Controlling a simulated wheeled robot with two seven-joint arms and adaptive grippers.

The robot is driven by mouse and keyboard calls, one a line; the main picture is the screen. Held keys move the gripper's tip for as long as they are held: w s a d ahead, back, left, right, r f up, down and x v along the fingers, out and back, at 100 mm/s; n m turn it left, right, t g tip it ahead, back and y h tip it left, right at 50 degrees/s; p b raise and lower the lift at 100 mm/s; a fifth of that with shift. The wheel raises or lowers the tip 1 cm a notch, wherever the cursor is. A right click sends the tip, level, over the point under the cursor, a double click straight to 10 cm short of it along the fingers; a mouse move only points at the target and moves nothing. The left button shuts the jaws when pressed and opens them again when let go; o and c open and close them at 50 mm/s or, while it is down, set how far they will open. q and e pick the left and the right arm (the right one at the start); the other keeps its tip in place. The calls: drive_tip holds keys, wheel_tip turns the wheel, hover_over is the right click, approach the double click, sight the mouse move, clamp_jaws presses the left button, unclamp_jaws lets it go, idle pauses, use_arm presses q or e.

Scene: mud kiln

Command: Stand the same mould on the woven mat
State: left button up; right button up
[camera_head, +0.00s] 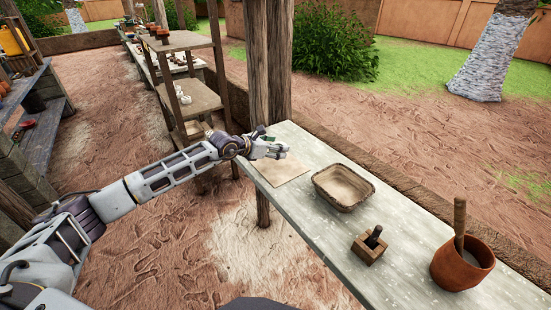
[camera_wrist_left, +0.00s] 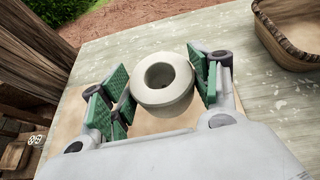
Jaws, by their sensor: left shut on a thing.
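A pale, round mould (camera_wrist_left: 151,96) with a dark hole in its top sits between the green finger pads of my left gripper (camera_head: 276,150) in the left wrist view. My left gripper is shut on it, over the woven mat. The mat (camera_head: 285,173) is a flat beige square at the far end of the table in the head view; it also shows under the mould in the left wrist view (camera_wrist_left: 150,124). The mould is hidden by the gripper in the head view. I cannot tell whether its base touches the mat. My right gripper is not in view.
On the grey table (camera_head: 315,219) stand a shallow brown basket (camera_head: 344,205), a small wooden block with a dark handle (camera_head: 367,252) and a terracotta pot (camera_head: 455,273) with a wooden stick. A wooden post (camera_head: 268,70) rises behind the mat. A shelf stands to its left.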

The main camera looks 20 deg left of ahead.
use_arm(q)
wheel_tip(320, 180, down, 4)
drive_tip(key=shift+r, duration=0.2)
drive_tip(key=shift+f, duration=0.6)
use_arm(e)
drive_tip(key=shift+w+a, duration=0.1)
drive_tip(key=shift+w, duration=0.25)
use_arm(q)
drive_tip(key=shift+f, duration=0.1)
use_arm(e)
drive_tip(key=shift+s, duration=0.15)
use_arm(q)
drive_tip(key=o, duration=1.2)
drive_tip(key=shift+c, duration=0.2)
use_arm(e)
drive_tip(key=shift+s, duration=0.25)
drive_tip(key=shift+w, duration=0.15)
